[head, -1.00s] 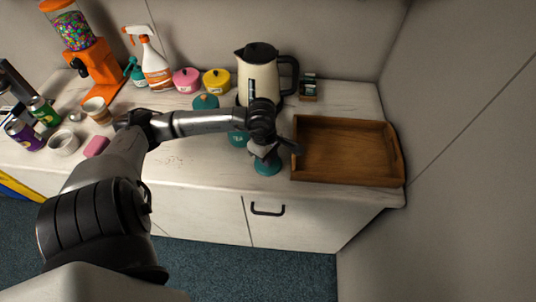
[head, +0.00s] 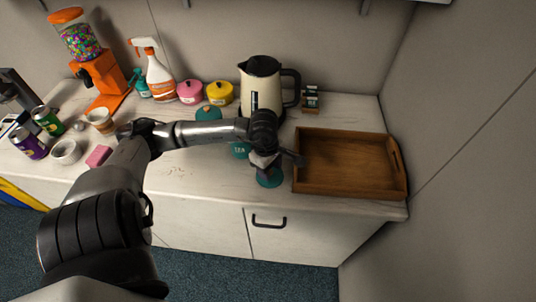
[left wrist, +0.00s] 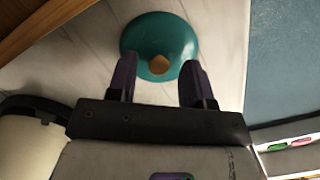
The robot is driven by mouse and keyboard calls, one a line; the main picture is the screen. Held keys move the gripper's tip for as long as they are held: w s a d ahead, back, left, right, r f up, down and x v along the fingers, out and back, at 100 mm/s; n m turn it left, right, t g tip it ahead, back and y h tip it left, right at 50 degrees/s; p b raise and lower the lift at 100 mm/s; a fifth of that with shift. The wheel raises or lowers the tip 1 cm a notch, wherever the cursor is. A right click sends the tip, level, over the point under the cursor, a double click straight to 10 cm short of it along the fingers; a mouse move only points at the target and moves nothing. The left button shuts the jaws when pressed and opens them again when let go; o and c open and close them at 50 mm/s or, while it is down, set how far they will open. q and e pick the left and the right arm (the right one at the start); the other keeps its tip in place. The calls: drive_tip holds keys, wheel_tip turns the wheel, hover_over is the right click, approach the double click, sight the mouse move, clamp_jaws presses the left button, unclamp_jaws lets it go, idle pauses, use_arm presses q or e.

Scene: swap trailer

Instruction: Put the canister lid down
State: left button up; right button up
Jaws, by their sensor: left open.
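The teal canister lid (head: 270,181) lies on the counter to the left of the wooden tray. The left wrist view shows it as a round teal dome (left wrist: 160,30) with a tan knob (left wrist: 159,64) facing up. My left gripper (head: 266,170) is right over the lid and open. In the left wrist view its two dark fingers (left wrist: 158,72) stand apart on either side of the knob, with gaps visible. The teal tea canister (head: 240,150) stands just behind and left, partly hidden by my left arm. My right gripper is not seen.
A wooden tray (head: 300,189) sits close on the right, empty. A cream kettle (head: 261,92) stands behind. Pink (head: 190,92) and yellow (head: 220,93) canisters, another teal piece (head: 208,113) and a spray bottle (head: 157,75) are at the back left. The counter's front edge is near the lid.

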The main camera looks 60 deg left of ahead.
use_arm(q)
wheel_tip(320, 180, up, 12)
drive_tip(key=a+b, duration=0.1)
drive_tip(key=b, duration=0.2)
drive_tip(key=shift+s+f, duration=0.2)
drive_tip(key=shift+s, duration=0.15)
drive_tip(key=shift+a, duration=0.1)
